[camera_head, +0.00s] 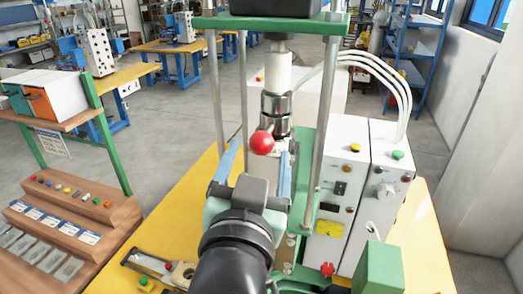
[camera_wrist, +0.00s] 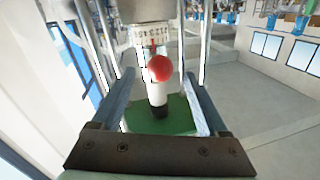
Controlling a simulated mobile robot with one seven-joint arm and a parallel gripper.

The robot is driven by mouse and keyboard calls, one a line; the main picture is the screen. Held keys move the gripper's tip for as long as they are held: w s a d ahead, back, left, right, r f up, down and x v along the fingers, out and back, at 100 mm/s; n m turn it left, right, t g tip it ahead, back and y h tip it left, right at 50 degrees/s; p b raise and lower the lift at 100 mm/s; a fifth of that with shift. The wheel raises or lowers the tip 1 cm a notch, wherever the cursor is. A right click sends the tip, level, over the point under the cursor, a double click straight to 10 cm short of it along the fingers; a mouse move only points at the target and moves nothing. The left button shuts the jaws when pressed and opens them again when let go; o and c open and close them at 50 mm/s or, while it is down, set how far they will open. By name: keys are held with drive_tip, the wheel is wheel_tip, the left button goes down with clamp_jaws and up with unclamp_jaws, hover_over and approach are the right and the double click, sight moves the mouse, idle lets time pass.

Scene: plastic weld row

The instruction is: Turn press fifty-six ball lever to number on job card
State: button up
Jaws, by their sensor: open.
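The red ball of the press lever (camera_head: 262,143) shows just past my fingertips in the head view. In the wrist view the same red ball (camera_wrist: 160,68) is centred between my fingers. My gripper (camera_head: 258,150) is open, with one blue finger on each side and nothing clasped. The green-framed press (camera_head: 281,105) stands behind the ball with a metal cylinder and ram. I cannot tell which press number it is. A card with writing hangs at the left rack (camera_head: 52,143); its text is too small to read.
White control boxes (camera_head: 385,200) with buttons and hoses stand right of the press on the yellow table (camera_head: 190,190). A green block (camera_head: 380,267) is at the front right. A wooden rack (camera_head: 70,215) with small parts stands left. Open floor lies between rack and table.

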sight(260, 151)
drive_tip(key=shift+w+d, duration=0.15)
drive_tip(key=shift+w, duration=1)
drive_tip(key=shift+w+d, duration=0.15)
drive_tip(key=shift+w, duration=1)
clamp_jaws()
